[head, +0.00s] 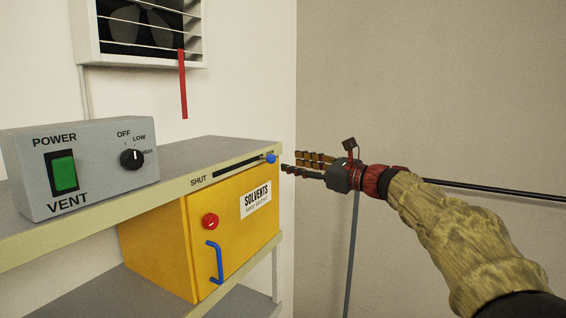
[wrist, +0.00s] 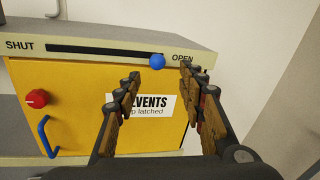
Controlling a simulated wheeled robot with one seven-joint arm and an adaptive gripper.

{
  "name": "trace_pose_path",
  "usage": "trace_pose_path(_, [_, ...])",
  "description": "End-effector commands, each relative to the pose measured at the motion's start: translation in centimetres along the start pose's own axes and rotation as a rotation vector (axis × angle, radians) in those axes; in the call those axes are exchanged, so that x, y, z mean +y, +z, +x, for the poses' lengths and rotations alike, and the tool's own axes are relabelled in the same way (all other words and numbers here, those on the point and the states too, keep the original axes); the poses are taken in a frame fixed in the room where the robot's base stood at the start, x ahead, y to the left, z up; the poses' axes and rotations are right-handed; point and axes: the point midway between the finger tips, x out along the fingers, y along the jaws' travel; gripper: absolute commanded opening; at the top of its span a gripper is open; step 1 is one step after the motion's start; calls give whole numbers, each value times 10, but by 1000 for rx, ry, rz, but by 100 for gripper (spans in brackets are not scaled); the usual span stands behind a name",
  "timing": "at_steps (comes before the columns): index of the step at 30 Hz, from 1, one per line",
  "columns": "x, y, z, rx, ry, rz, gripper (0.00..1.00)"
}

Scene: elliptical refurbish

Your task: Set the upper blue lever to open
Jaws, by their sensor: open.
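The upper blue lever is a blue ball knob (head: 271,158) on a dark slot in the shelf's front edge. In the wrist view the knob (wrist: 157,61) sits at the right end of the slot, beside the word OPEN, with SHUT at the far left end. My gripper (head: 290,163) is open and empty, just right of the knob in the head view. In the wrist view its fingers (wrist: 165,77) stand apart, with the knob showing beyond and between their tips. I see no contact with the knob.
Under the shelf is a yellow solvents cabinet (head: 165,235) with a red knob (head: 210,221) and a lower blue handle (head: 214,262). A grey vent control box (head: 100,180) stands on the shelf. A fan (head: 140,25) with a red strip hangs above. Free room lies to the right.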

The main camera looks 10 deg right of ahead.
Motion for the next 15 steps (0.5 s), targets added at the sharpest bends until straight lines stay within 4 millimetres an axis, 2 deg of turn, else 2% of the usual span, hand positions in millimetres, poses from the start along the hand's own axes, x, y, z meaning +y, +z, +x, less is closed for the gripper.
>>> trace_pose_path(3, [-1, 0, -15, 0, -1, 0, 40])
trace_pose_path(6, [0, 1, -22, 0, -1, -1, 40])
trace_pose_path(15, [0, 0, -24, 0, 1, 0, 40])
